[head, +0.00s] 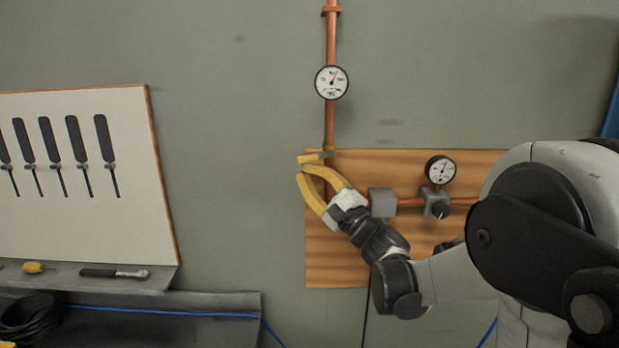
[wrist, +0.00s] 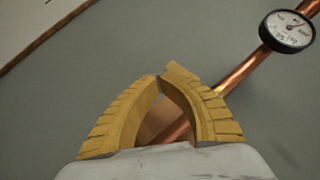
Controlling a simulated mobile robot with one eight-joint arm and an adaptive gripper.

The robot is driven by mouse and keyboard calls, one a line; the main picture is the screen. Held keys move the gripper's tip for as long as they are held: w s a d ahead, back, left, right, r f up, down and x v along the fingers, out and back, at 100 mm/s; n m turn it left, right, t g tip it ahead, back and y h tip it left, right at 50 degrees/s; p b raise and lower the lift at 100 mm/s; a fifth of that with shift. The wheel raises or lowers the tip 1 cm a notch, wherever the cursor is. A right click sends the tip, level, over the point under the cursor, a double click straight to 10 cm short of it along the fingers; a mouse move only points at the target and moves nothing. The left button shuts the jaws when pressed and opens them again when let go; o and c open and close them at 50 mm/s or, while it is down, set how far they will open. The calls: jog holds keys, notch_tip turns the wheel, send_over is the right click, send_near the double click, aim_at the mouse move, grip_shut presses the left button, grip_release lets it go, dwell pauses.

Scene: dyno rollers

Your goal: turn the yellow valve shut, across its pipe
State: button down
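The yellow valve handle (head: 315,158) sits on the vertical copper pipe near the top left of the wooden board. In the head view it lies nearly crosswise to that pipe, slightly tilted, its free end to the left. My gripper (head: 302,173) has yellow fingers whose tips meet just below the handle's left end. In the wrist view my gripper (wrist: 161,78) has its tips together, and a yellow piece, apparently the handle (wrist: 182,71), shows at the right fingertip. I see nothing between the fingers; whether they touch the handle I cannot tell.
A round gauge (head: 331,82) is on the vertical pipe above. Another gauge (head: 440,170) and a grey box (head: 383,202) sit on the wooden board (head: 330,270). A tool panel (head: 100,220) stands left. The wall between panel and board is clear.

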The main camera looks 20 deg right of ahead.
jog(key=shift+w+a+r, duration=0.1)
jog(key=shift+a+r, duration=0.25)
jog(key=shift+r, duration=0.2)
dwell(0.5)
jog(key=s+a+f+b, duration=0.2)
jog(key=s+f, duration=0.4)
jog(key=f, duration=0.5)
jog(key=shift+s+a+b, duration=0.15)
jog(key=shift+s+b, duration=0.2)
jog(key=shift+b, duration=0.3)
jog(key=shift+f, duration=0.1)
